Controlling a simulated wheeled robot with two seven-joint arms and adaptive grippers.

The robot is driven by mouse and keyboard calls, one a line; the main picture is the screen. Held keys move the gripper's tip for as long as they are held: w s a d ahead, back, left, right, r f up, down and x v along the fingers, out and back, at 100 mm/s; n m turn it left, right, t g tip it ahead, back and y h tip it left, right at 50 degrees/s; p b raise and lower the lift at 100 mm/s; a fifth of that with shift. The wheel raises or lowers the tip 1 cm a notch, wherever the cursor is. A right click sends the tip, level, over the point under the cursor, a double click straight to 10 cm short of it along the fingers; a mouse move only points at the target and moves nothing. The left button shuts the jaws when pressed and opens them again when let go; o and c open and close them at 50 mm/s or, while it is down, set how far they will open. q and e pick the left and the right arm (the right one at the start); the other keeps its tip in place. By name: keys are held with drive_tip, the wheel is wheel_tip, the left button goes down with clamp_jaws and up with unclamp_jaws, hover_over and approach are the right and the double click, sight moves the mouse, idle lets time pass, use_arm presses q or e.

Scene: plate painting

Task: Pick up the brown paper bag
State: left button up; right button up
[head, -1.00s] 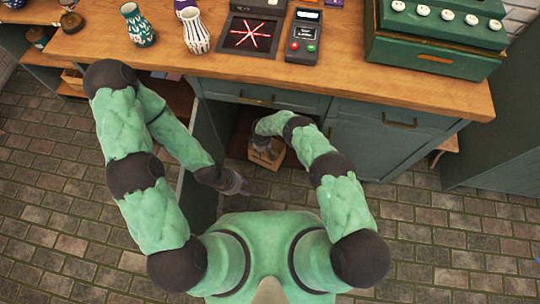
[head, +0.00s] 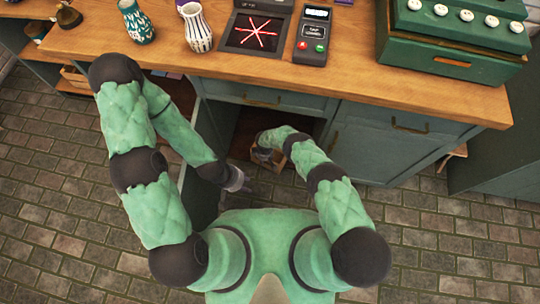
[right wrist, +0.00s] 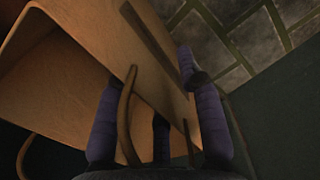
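The brown paper bag (head: 268,160) is low in front of the open cabinet compartment, under my right gripper (head: 261,154). In the right wrist view the bag (right wrist: 85,65) is tilted and fills the upper left, with its thin handles hanging near the fingers. The purple fingers of my right gripper (right wrist: 165,105) lie around the bag's side and look shut on it; the exact contact is partly hidden. My left gripper (head: 246,187) hangs empty over the floor left of the bag, with its small dark fingers looking spread.
The wooden counter (head: 345,80) runs above the cabinet. It carries a striped vase (head: 197,30), a teal vase (head: 138,22), a screen device (head: 256,32), a card terminal (head: 312,36) and a green register (head: 450,45). An open cabinet door is at left. The brick floor (head: 70,220) is clear.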

clamp_jaws()
drive_tip(key=shift+r, duration=0.1)
